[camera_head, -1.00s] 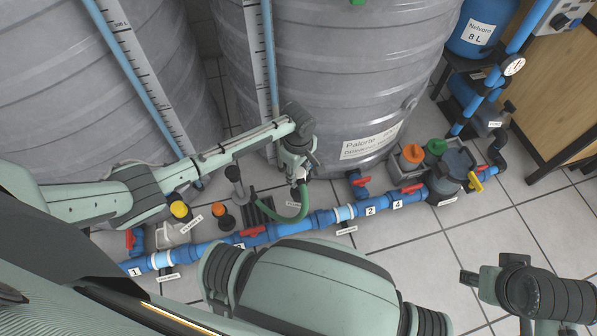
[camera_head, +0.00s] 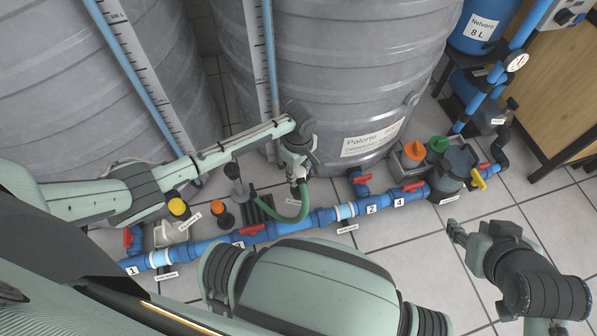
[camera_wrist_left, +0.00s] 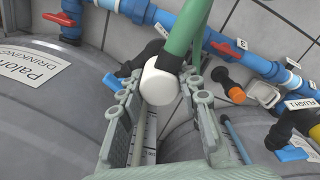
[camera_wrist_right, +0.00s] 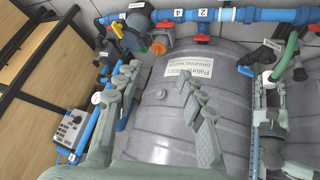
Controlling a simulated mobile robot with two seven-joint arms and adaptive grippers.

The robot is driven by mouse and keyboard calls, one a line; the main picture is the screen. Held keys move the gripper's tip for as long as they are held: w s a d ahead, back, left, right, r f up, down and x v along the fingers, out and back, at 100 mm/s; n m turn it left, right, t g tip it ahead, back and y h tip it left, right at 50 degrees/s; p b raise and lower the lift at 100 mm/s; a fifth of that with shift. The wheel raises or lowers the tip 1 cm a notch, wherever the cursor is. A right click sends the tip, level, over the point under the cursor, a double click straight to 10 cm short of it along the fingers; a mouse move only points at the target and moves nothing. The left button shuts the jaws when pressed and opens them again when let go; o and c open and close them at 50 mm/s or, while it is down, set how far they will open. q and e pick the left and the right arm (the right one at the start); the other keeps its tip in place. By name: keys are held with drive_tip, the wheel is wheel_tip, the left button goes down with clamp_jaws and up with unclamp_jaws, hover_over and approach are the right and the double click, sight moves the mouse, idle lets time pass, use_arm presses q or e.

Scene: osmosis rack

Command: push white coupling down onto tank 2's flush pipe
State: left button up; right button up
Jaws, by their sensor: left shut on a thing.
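The white coupling (camera_wrist_left: 160,80) is on the end of a green hose (camera_wrist_left: 187,28). My left gripper (camera_wrist_left: 158,88) is shut on the coupling, which shows between its fingers. In the head view my left gripper (camera_head: 299,172) is low in front of the grey tank labelled Palorio, and the green hose (camera_head: 303,202) curves down from it to the blue pipe line. A dark pipe (camera_wrist_left: 152,50) shows behind the coupling; I cannot tell whether the coupling touches it. My right gripper (camera_wrist_right: 158,80) is open and empty, above the floor at the right in the head view (camera_head: 456,232).
The grey tank (camera_head: 350,80) stands close behind my left gripper. The blue pipe line (camera_head: 280,230) with red valve handles runs along the floor in front. Orange-capped and green-capped parts (camera_head: 415,151) stand at the right. Floor tiles (camera_head: 540,215) are clear at the right.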

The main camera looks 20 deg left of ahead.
sight(299, 181)
use_arm(q)
drive_tip(key=shift+f+b, duration=0.45)
drive_tip(key=shift+b, duration=0.05)
drive_tip(key=shift+f+b, duration=0.35)
drive_tip(key=shift+b, duration=0.05)
drive_tip(key=shift+f+b, duration=0.55)
drive_tip(key=shift+b, duration=0.1)
use_arm(e)
drive_tip(key=w+a+r+n+t+y, duration=0.1)
drive_tip(key=w+a+r+t+y, duration=0.3)
drive_tip(key=w+a+r+t, duration=0.5)
use_arm(q)
drive_tip(key=shift+f+b, duration=0.6)
drive_tip(key=shift+b, duration=0.15)
drive_tip(key=shift+f+b, duration=0.25)
drive_tip(key=shift+b, duration=0.05)
use_arm(e)
drive_tip(key=s+a+r+t+y, duration=0.1)
drive_tip(key=a+r, duration=0.1)
drive_tip(key=r, duration=0.4)
drive_tip(key=s+a+r+t+y, duration=0.1)
drive_tip(key=a+r+t+y, duration=0.1)
drive_tip(key=r, duration=0.4)
drive_tip(key=shift+s+a, duration=0.35)
drive_tip(key=shift+a, duration=0.2)
drive_tip(key=shift+r, duration=0.25)
use_arm(q)
drive_tip(key=shift+p, duration=0.55)
use_arm(e)
drive_tip(key=shift+r, duration=0.4)
